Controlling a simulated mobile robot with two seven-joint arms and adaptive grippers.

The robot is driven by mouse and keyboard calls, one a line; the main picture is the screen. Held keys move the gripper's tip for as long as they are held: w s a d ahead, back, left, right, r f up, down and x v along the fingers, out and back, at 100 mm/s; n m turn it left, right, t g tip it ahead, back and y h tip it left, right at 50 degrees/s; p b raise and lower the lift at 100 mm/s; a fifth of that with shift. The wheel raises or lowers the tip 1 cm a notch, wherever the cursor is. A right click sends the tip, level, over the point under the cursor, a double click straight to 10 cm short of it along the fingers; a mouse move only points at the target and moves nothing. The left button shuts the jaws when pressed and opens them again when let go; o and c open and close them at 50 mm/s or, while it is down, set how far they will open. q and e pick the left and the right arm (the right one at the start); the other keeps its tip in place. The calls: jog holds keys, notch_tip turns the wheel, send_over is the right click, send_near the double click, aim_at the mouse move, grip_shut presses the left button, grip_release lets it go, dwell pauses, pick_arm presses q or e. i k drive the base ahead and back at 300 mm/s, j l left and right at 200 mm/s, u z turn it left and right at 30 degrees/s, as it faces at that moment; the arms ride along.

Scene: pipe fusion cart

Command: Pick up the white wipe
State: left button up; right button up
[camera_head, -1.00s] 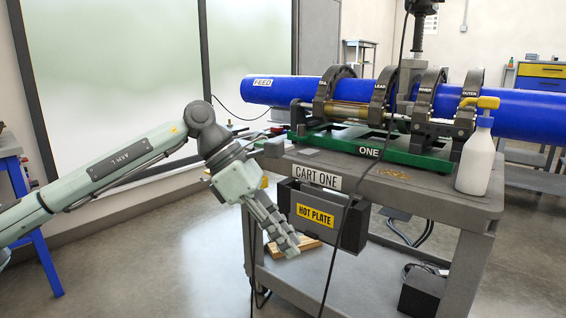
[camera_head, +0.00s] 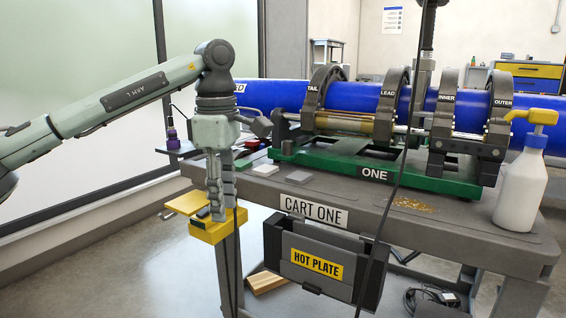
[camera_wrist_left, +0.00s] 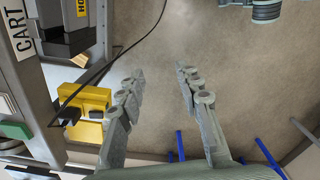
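A small flat white piece (camera_head: 265,170) lies on the left end of the cart top, beside a green item (camera_head: 244,164). It may be the white wipe; I cannot make out cloth. A light grey flat square (camera_head: 299,177) lies just right of it. My left gripper (camera_head: 215,212) points down off the cart's left end, left of and lower than these pieces. In the left wrist view its two fingers (camera_wrist_left: 160,74) stand apart with nothing between them.
A yellow holder (camera_head: 222,230) is close to my left fingers at the cart's end. The hot plate holder (camera_head: 318,264) hangs on the cart front. A blue pipe (camera_head: 275,95) lies in the green-based clamp machine. A dark cable hangs in front.

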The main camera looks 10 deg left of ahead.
aim_at(264, 171)
jog(key=i+j+z, duration=0.4)
jog(key=i+j, duration=0.2)
jog(key=i+j+z, duration=0.2)
jog(key=j, duration=0.35)
jog(key=i+j+z, duration=0.2)
jog(key=j, duration=0.25)
jog(key=i, duration=0.05)
